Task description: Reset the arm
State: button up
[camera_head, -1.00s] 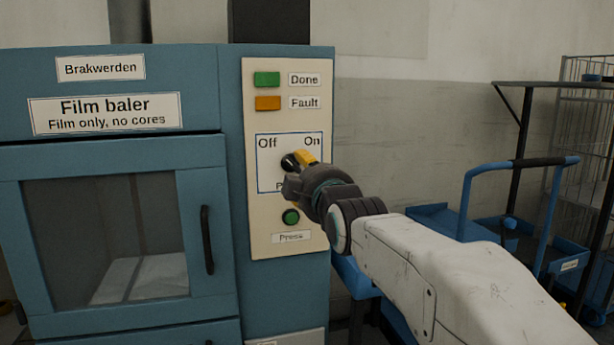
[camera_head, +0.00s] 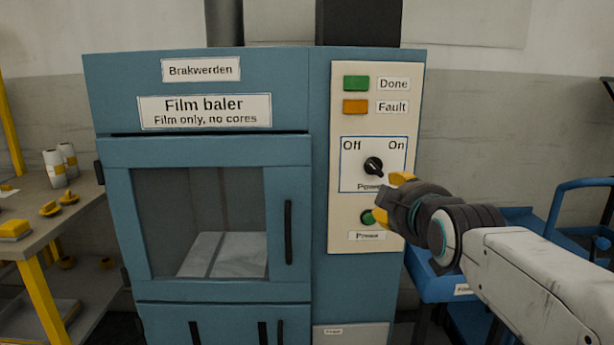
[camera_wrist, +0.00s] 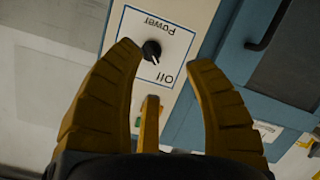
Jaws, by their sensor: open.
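My gripper (camera_head: 390,190) is in front of the right part of the film baler's cream control panel (camera_head: 345,225), at the height between the power knob and the green press button. In the wrist view, its yellow fingers (camera_wrist: 160,85) are spread wide with nothing between them. The black power knob (camera_head: 373,166) stands clear of the fingers and also shows in the wrist view (camera_wrist: 152,50), beyond the fingertips. The green press button (camera_head: 367,217) is partly covered by my gripper.
The blue film baler (camera_head: 320,100) has a shut windowed door with a black handle (camera_head: 288,232). A workbench (camera_head: 75,205) with white rolls (camera_head: 55,168) and yellow items stands at left. Blue trolleys (camera_head: 520,222) stand at right, behind my arm.

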jog(key=s+m+g+p, duration=0.7)
jog(key=s+g+p, duration=0.4)
jog(key=s+p, duration=1.2)
jog(key=shift+s+g, duration=0.3)
jog(key=shift+s, duration=2.7)
jog(key=shift+o, duration=0.2)
jog(key=shift+r, duration=0.15)
